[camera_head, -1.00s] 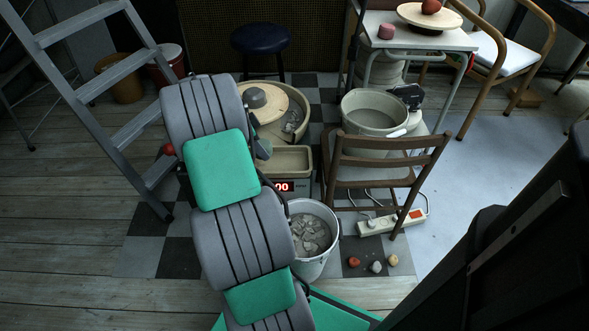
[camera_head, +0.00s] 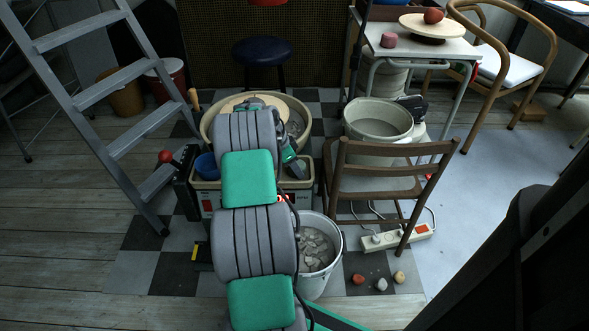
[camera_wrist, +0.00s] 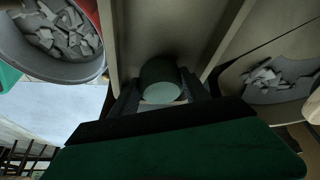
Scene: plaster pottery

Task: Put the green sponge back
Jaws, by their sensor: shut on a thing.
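In the wrist view, my gripper (camera_wrist: 161,98) is shut on a dull green, rounded, cylinder-like piece that I take for the green sponge (camera_wrist: 160,80). Its pale end faces the camera, and a dark finger lies on each side. Beige walls of the pottery wheel's tray are close around and behind it. I cannot tell whether the sponge touches them. In the head view, the arm hides the sponge and the fingertips. The pottery wheel's beige tray (camera_head: 205,184) shows on both sides of the arm.
A blue bowl (camera_head: 206,165) sits at the tray's left. The round splash pan (camera_head: 213,123) is behind. A white bucket of clay scraps (camera_head: 318,256) stands at the front right, beside a wooden chair (camera_head: 385,187). A stepladder (camera_head: 104,87) stands left. Small stones lie on the floor.

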